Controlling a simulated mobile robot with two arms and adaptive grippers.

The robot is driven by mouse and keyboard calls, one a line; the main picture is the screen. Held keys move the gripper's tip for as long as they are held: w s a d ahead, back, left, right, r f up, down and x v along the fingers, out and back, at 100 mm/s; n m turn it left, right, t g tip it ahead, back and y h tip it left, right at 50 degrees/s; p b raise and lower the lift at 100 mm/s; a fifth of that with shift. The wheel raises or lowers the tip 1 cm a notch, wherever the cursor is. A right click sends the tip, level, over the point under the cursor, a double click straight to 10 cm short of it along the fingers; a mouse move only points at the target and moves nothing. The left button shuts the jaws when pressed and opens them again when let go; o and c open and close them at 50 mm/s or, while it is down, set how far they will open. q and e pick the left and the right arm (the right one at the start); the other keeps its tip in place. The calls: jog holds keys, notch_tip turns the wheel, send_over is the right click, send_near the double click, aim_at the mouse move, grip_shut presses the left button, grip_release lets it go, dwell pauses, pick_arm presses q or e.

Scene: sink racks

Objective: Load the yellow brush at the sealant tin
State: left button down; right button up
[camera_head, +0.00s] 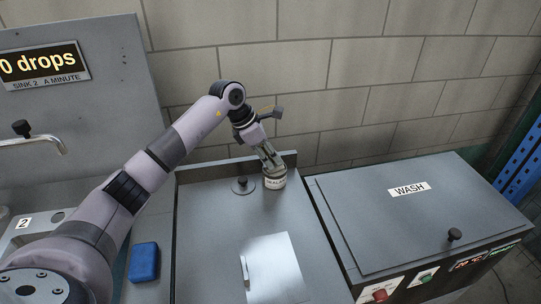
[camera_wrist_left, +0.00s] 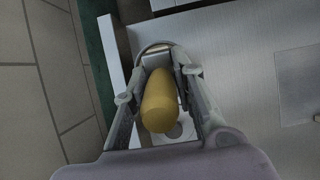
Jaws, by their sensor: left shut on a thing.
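My left gripper (camera_head: 268,155) is over the sealant tin (camera_head: 275,182), a small pale labelled tin on the grey counter near the back wall. In the left wrist view my left gripper (camera_wrist_left: 158,75) is shut on the yellow brush (camera_wrist_left: 160,103), whose rounded yellow handle end points toward the camera. The rim of the tin (camera_wrist_left: 153,47) shows just beyond the fingertips. I cannot tell how deep the brush reaches into the tin. My right gripper is not in view.
A round lid with a black knob (camera_head: 243,185) sits left of the tin. A blue block (camera_head: 144,262) lies at the left. A flat panel with a handle (camera_head: 275,268) is in front. The closed WASH unit (camera_head: 420,215) stands right, and a tap (camera_head: 40,142) at far left.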

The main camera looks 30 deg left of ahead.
pick_arm(q)
jog(key=shift+r+p, duration=2.1)
jog(key=shift+r, duration=1.4)
